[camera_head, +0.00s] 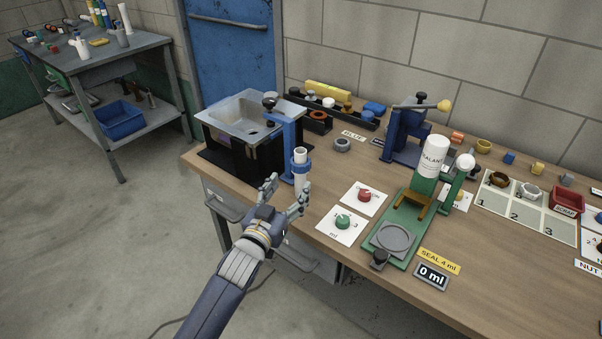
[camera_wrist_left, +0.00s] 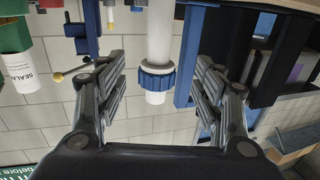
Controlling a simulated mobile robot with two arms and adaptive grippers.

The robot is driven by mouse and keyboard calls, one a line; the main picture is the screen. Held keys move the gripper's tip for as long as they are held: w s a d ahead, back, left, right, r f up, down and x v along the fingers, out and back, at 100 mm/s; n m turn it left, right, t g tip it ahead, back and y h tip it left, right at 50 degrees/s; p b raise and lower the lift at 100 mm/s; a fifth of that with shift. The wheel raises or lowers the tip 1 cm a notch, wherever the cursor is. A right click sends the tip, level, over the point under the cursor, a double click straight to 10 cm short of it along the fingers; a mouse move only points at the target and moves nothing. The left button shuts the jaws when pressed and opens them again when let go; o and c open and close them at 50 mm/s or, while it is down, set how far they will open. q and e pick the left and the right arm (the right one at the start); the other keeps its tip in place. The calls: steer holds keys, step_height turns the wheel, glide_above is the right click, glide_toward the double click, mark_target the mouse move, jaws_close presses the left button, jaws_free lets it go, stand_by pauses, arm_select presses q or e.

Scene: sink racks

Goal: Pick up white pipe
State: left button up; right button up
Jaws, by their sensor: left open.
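The white pipe (camera_head: 301,178) stands upright at the left part of the workbench, beside a blue post (camera_head: 289,140). A blue ring (camera_head: 300,160) sits around the pipe. My left gripper (camera_head: 288,190) is open just in front of the pipe. In the left wrist view the white pipe (camera_wrist_left: 159,35) and its blue ring (camera_wrist_left: 156,79) appear between the spread fingers, with a gap on both sides. Whether the pipe lies fully between the fingertips in depth is hard to tell. My right gripper is not in view.
A sink box (camera_head: 240,118) stands behind and left of the pipe. Two valve cards, with a red knob (camera_head: 365,195) and a green knob (camera_head: 342,221), lie to the right. A green dispenser stand (camera_head: 400,225) with a sealant bottle (camera_head: 431,158) is farther right.

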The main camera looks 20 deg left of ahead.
mark_target(298, 179)
arm_select(q)
steer(key=shift+w+d+f, duration=0.15)
steer(key=shift+w+f, duration=0.05)
steer(key=shift+w, duration=1.05)
steer(key=shift+w+d+f, duration=0.2)
steer(key=shift+w+f, duration=0.05)
steer(key=shift+w, duration=0.95)
steer(key=shift+w+d+f, duration=0.15)
steer(key=shift+w+f, duration=0.05)
steer(key=shift+w, duration=1.05)
steer(key=c, duration=1.5)
steer(key=shift+o, duration=0.2)
